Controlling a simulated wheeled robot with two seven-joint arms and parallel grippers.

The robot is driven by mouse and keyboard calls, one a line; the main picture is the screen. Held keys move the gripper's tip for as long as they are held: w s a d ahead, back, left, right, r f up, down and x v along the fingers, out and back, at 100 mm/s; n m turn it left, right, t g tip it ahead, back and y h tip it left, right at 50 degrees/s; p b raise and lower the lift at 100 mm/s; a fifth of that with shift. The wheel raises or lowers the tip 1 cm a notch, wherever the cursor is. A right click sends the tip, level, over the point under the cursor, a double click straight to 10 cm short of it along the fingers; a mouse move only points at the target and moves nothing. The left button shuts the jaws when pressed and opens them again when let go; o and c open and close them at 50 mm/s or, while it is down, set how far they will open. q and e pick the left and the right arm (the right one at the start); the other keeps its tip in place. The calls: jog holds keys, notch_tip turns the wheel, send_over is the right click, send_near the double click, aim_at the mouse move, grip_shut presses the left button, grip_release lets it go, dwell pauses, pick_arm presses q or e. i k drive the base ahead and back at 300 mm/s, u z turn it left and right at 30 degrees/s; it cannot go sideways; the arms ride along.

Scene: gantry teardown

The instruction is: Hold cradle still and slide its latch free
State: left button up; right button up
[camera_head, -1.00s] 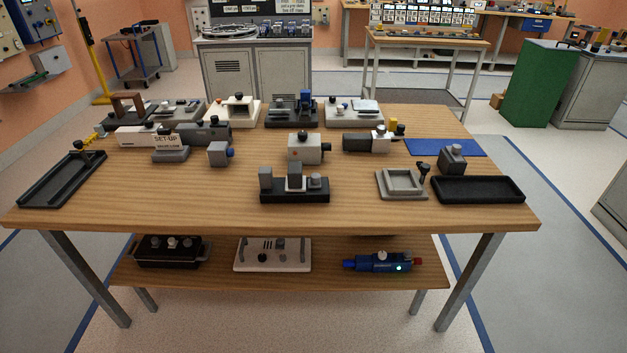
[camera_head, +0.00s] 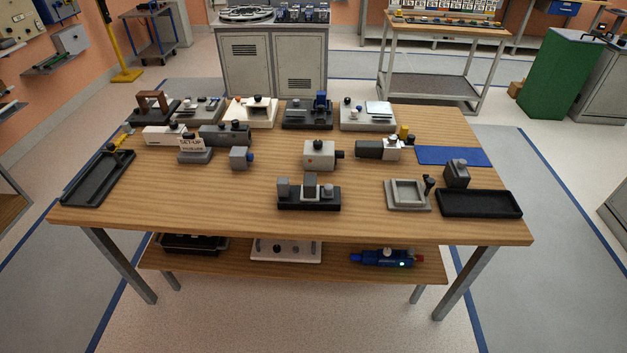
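Neither of my grippers is in view. No part is labelled as the cradle, so I cannot tell for sure which one it is. A black base with grey blocks on it (camera_head: 308,199) stands at the front middle of the wooden table. A light grey square frame (camera_head: 390,197) lies to its right, with a small black upright lever (camera_head: 428,185) at its right side. A grey-white block with a dark knob on its right side (camera_head: 319,155) stands behind the black base. No latch can be made out clearly at this size.
The wooden table (camera_head: 230,215) holds several fixtures along its back. A black tray (camera_head: 480,204) lies at front right, a long dark tray (camera_head: 97,180) at left, a blue mat (camera_head: 452,156) at right. The front strip is clear.

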aim_at(327, 192)
jog(key=u, duration=0.25)
jog(key=i, duration=0.95)
jog(key=z, duration=0.35)
